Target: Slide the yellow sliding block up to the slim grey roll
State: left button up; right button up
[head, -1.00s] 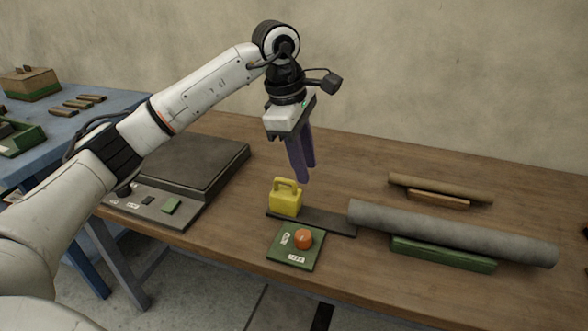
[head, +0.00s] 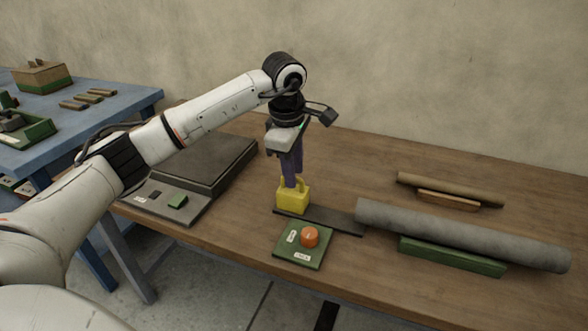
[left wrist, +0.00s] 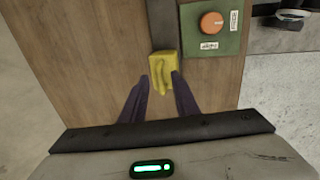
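The yellow sliding block (head: 292,201) has a handle on top and sits upright at the left end of a dark flat track (head: 335,222). The grey roll (head: 460,234) lies on a green cradle (head: 450,256) at the track's right end, apart from the block. My left gripper (head: 291,184) points down over the block, its purple fingers at the handle. In the left wrist view, the fingertips (left wrist: 160,84) are apart on either side of the handle of the yellow block (left wrist: 164,66). Whether they touch it is unclear. My right gripper is out of view.
A green panel with an orange knob (head: 310,237) stands in front of the track. A thinner brown roll (head: 450,189) lies on a wooden cradle behind the grey roll. A dark flat device (head: 195,165) is at left. The table behind the block is clear.

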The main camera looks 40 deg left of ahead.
pick_arm(q)
grip_shut()
jog(key=w+d+p, duration=0.1)
jog(key=w+d, duration=0.2)
jog(key=d, duration=0.9)
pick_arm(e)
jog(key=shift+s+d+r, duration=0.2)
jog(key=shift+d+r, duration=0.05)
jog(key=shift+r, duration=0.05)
pick_arm(q)
grip_release()
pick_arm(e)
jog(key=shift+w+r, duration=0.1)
pick_arm(q)
jog(key=shift+r, duration=0.1)
